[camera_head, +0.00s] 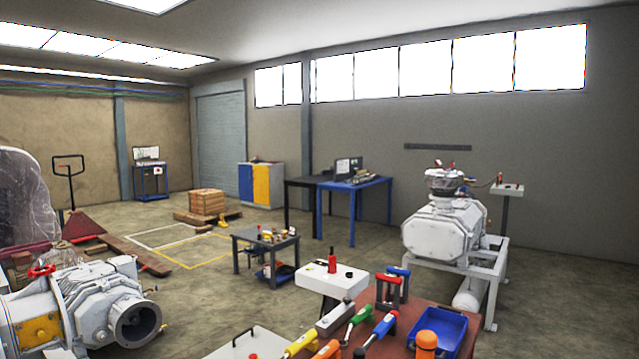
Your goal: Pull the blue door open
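A cabinet (277,185) stands by the back wall in the camera_head view, to the right of a grey roller shutter. Its front has a blue door (245,182) on the left and a yellow door (261,184) on the right. Both doors look shut. The cabinet is far away, so any handle is too small to make out. Neither of my grippers shows in this view.
A red bench (389,341) with tools and a blue bin (436,327) is close in front. A low dark table (252,240) and a pallet with boxes (207,203) stand nearer the cabinet. Pump machinery flanks both sides. Open floor (345,245) lies between.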

